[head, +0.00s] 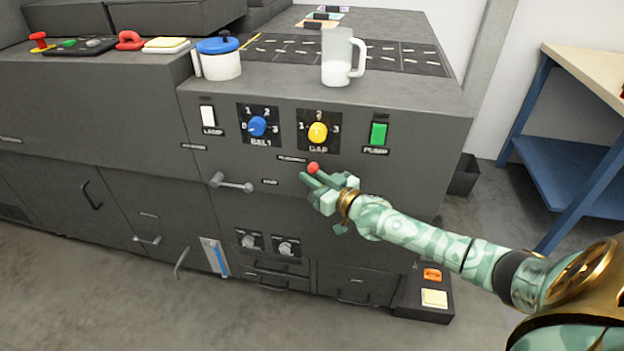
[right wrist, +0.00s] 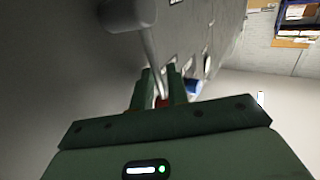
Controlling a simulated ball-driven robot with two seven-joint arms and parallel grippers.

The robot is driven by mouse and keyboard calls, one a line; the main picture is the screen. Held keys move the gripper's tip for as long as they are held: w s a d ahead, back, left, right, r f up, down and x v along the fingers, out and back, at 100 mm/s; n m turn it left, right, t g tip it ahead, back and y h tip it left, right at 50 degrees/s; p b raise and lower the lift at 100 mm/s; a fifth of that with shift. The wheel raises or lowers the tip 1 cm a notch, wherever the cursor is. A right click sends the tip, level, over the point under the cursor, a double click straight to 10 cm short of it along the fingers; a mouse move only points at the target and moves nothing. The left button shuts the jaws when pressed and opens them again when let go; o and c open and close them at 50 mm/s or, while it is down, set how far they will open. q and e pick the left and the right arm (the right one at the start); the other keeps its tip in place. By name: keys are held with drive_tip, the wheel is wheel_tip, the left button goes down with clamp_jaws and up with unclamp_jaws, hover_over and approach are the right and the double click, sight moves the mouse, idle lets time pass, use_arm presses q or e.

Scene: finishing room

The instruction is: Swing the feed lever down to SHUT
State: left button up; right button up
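The feed lever's red ball knob (head: 313,168) stands out from the grey machine front, below the yellow dial. My right gripper (head: 311,177) is at the knob, its green fingers pointing left. In the right wrist view a bit of red (right wrist: 162,102) shows between the two fingers (right wrist: 160,88). I cannot tell whether they press on it. A pale rod (right wrist: 152,50) with a thick end runs towards the fingertips there. In the head view my gripper hides the lever's shaft and pivot. Small labels beside the lever are too small to read. My left gripper is out of view.
A silver handle (head: 232,183) sits left of the lever. Above are a blue dial (head: 257,126), a yellow dial (head: 318,133) and a green switch (head: 378,133). A clear mug (head: 338,58) and blue-lidded pot (head: 219,60) stand on top. Open floor lies in front.

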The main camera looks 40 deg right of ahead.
drive_tip(key=shift+c, duration=0.4)
clamp_jaws()
